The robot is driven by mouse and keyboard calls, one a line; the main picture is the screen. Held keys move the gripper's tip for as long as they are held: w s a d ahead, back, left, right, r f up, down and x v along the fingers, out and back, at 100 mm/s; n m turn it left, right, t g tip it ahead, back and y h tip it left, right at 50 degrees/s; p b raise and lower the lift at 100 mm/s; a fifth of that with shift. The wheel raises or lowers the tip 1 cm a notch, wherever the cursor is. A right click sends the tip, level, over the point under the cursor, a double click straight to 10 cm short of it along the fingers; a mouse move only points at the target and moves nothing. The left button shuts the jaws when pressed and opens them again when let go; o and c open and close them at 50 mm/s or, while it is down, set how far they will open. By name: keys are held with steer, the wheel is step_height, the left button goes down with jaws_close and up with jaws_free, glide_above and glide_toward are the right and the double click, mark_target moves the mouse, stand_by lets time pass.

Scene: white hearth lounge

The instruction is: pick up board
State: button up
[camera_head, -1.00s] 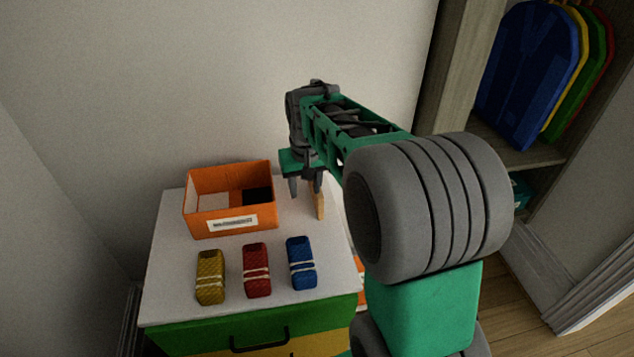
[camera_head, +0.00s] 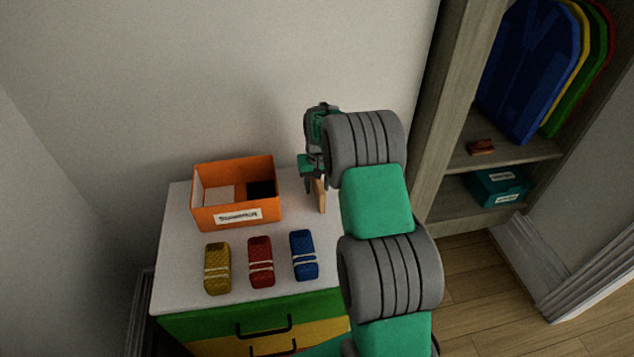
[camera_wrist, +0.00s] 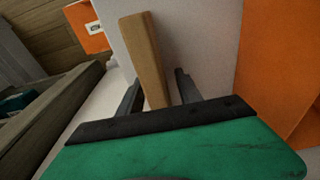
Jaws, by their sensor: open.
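A tan wooden board (camera_head: 321,196) stands at the back right of the white-topped cabinet, partly hidden by my arm in the head view. In the wrist view the board (camera_wrist: 146,58) runs up from between my two dark fingers. My gripper (camera_wrist: 158,90) is open, with one finger on each side of the board's lower end in the picture. I cannot tell whether either finger touches it. In the head view my gripper (camera_head: 314,178) is over the cabinet's back right, mostly behind my arm.
An orange labelled box (camera_head: 236,213) stands left of the board. Yellow (camera_head: 217,269), red (camera_head: 261,262) and blue (camera_head: 304,256) wrapped bundles lie in front on the white cabinet top (camera_head: 180,240). A shelf unit (camera_head: 455,160) with a teal box (camera_head: 498,186) stands at the right.

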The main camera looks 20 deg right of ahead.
jaws_close()
stand_by(0.3)
stand_by(0.3)
